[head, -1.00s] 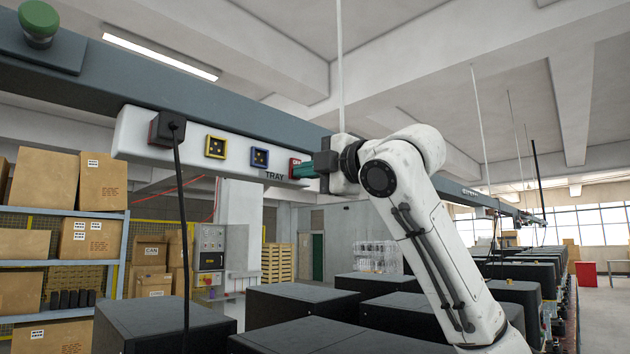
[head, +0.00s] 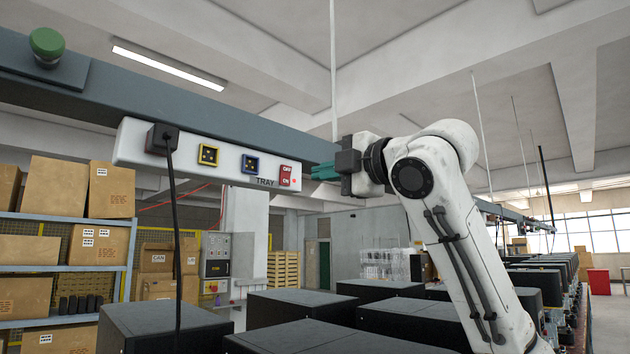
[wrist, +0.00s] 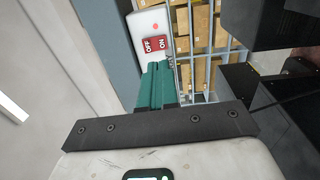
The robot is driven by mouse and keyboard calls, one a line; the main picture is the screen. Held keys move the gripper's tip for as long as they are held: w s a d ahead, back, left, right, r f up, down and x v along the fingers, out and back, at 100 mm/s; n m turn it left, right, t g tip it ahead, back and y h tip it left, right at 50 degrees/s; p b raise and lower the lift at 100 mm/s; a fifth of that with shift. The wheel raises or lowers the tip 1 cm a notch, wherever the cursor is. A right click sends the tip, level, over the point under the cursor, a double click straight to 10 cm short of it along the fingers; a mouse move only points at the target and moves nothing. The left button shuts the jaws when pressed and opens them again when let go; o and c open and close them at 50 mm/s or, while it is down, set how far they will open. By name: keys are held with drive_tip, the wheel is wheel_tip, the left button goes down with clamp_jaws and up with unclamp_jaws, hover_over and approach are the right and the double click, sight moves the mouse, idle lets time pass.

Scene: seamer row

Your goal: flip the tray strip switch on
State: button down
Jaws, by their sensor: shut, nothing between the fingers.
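The tray strip (head: 215,169) is a white bar under the grey overhead beam in the head view, marked TRAY. Its red rocker switch (head: 286,176) sits at the right end, with OFF at the top and ON at the bottom. A small red light shows just right of the switch. The wrist view also shows the red switch (wrist: 155,45) and a red dot (wrist: 155,27) beyond it. My gripper (head: 316,172) has green fingers, shut and empty, a little right of the switch. In the wrist view the fingertips (wrist: 157,68) lie just short of the switch, apparently clear of it.
A black plug (head: 162,139) with a hanging cord, a yellow socket (head: 209,155) and a blue socket (head: 250,164) are on the strip. A green button (head: 47,44) is on the beam. Black machine boxes (head: 290,312) stand below. Shelves of cartons (head: 60,215) are at left.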

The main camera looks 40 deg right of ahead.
drive_tip(key=s+b, duration=0.1)
drive_tip(key=s, duration=0.5)
drive_tip(key=shift+f+b, duration=0.3)
drive_tip(key=shift+b, duration=0.1)
drive_tip(key=shift+d, duration=0.1)
